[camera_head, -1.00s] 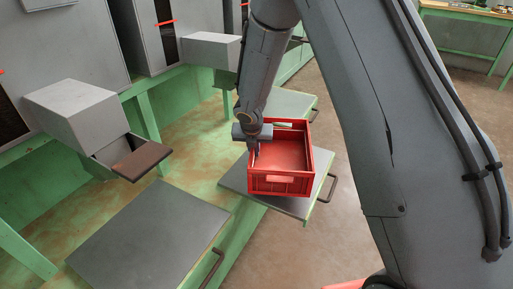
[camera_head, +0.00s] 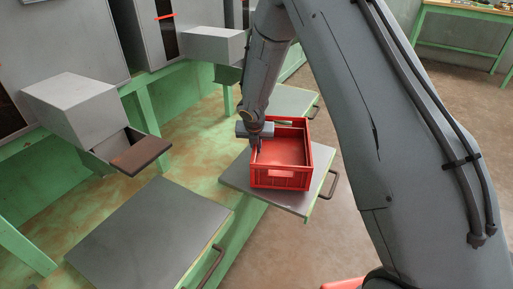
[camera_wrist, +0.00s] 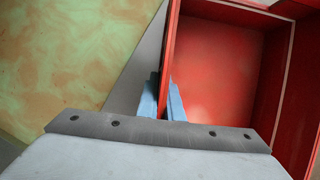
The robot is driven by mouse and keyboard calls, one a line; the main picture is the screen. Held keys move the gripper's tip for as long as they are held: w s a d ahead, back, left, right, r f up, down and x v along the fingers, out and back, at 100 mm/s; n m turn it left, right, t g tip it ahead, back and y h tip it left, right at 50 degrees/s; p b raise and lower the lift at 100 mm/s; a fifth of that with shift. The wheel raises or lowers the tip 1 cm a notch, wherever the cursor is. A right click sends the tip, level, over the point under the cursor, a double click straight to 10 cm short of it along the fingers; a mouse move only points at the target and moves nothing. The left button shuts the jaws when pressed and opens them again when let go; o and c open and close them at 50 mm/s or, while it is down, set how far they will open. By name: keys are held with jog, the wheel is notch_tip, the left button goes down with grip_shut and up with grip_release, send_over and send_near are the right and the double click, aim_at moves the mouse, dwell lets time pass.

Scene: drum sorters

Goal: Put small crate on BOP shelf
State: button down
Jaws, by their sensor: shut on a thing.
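The small red crate (camera_head: 281,178) is upright over a grey pull-out shelf (camera_head: 236,171) in the head view. It seems to rest on the shelf or hang just above it; I cannot tell which. My gripper (camera_head: 256,146) is at the crate's left wall. In the wrist view, the blue fingertips of my gripper (camera_wrist: 162,103) are shut on that wall, one on each side. The crate's inside (camera_wrist: 219,75) looks empty there. No BOP label is readable on any shelf.
Another grey shelf (camera_head: 150,232) stands bare in front at the left. A grey chute box with a brown flap (camera_head: 140,157) juts out above it. Green framework (camera_head: 172,130) runs along the left. Handles (camera_head: 329,185) stick out from the shelves. Open floor lies at the right.

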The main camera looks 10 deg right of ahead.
jog(key=c, duration=1.9)
grip_release()
jog(key=shift+f, duration=0.1)
jog(key=shift+p+v, duration=1.2)
jog(key=shift+v, duration=2.7)
